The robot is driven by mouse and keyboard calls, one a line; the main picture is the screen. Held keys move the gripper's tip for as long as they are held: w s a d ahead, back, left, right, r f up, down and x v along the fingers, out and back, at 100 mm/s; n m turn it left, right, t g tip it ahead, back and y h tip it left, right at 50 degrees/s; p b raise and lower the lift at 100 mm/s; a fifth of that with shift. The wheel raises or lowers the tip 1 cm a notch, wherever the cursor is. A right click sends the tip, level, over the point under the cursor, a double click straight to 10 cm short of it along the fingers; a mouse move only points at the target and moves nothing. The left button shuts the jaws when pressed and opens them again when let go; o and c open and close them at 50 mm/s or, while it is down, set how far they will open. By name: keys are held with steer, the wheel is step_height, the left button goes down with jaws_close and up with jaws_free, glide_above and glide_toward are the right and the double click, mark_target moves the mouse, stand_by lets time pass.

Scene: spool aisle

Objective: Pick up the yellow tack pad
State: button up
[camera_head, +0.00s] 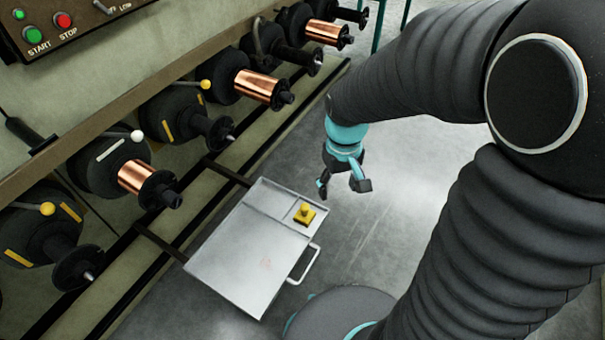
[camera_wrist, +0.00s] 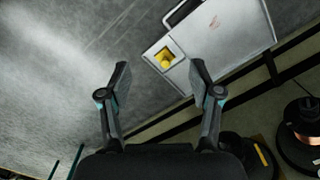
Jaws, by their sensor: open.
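The yellow tack pad (camera_head: 304,214) is a small square with a raised knob. It lies in a small compartment at the far right corner of a grey metal tray (camera_head: 235,262). In the wrist view the pad (camera_wrist: 165,60) shows beyond and between the fingertips, in the tray's corner (camera_wrist: 235,45). My gripper (camera_head: 340,184) is open and empty, above the floor and past the tray's far right end, apart from the pad. In the wrist view its two fingers (camera_wrist: 160,72) are spread wide.
A machine with a row of spools, some copper (camera_head: 258,87), stands along the left and back. A control panel with a green button (camera_head: 32,35) is at top left. The tray has a handle (camera_head: 305,265) on its right side. Grey floor (camera_head: 385,200) right of the tray is clear.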

steer(key=w+a+f+n+g, duration=0.1)
steer(key=w+a+f+n, duration=0.25)
steer(key=f, duration=0.55)
steer(key=w+a+f+n+g, duration=0.1)
steer(key=w+a+f+n, duration=0.1)
steer(key=w+f+n, duration=0.5)
steer(key=n+t, duration=0.2)
steer(key=n, duration=0.3)
glide_above(304, 207)
step_height(304, 207, down, 3)
steer(key=f, duration=0.8)
steer(key=shift+s+a+f, duration=0.1)
steer(key=shift+s, duration=0.1)
steer(key=shift+w+f, duration=0.15)
steer(key=shift+f, duration=1.35)
steer(key=shift+w+f, duration=0.15)
steer(key=shift+f, duration=1.3)
jaws_close()
